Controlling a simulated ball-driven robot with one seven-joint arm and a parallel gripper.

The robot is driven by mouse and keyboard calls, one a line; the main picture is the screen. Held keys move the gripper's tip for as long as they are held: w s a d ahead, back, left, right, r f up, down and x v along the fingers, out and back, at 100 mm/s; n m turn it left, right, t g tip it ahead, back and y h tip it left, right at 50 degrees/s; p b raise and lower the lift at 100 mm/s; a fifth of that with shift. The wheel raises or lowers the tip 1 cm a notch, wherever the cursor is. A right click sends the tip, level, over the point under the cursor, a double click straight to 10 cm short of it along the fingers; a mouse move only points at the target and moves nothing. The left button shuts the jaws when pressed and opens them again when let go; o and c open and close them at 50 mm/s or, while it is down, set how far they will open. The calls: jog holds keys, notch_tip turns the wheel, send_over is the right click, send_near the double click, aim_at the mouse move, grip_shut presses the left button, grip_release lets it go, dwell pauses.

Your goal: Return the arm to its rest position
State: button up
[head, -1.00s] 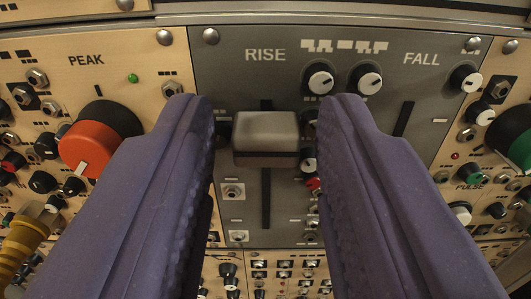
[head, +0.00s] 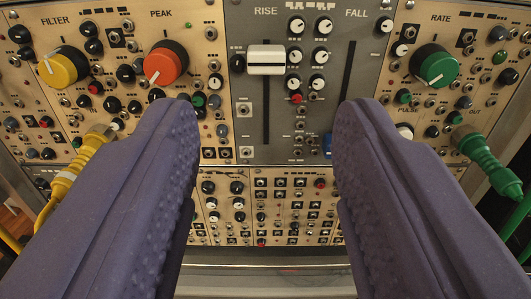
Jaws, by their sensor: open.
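My gripper (head: 266,112) shows as two purple fingers, spread wide apart with nothing between them. It stands back from a synth panel. Between and beyond the fingertips is the grey RISE/FALL module (head: 256,18). Its white slider cap (head: 266,60) sits near the top of the RISE slot, apart from both fingers. The FALL slot (head: 347,75) is to its right, with a blue cap (head: 327,146) at its lower end, partly hidden by the right finger.
Left are a yellow FILTER knob (head: 63,67) and an orange PEAK knob (head: 166,63). Right is a green RATE knob (head: 434,66). A yellow plug (head: 82,155) and a green plug (head: 486,157) with cables stick out at either side. A metal ledge (head: 265,278) runs below the panel.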

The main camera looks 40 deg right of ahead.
jog(key=w+a+r+n+t+y+b, duration=0.1)
jog(key=w+a+r+n+y, duration=0.2)
jog(key=a+r, duration=0.65)
jog(key=w+a+r+t+y, duration=0.15)
jog(key=a+r+y, duration=0.4)
jog(key=r, duration=0.75)
jog(key=s+a+r+n+y, duration=0.3)
jog(key=s+a+r+n, duration=0.2)
jog(key=s+a+r, duration=1.1)
notch_tip(320, 180, up, 4)
jog(key=shift+s+a+f+g+b, duration=0.25)
jog(key=shift+a+g+b, duration=0.1)
jog(key=shift+a, duration=0.45)
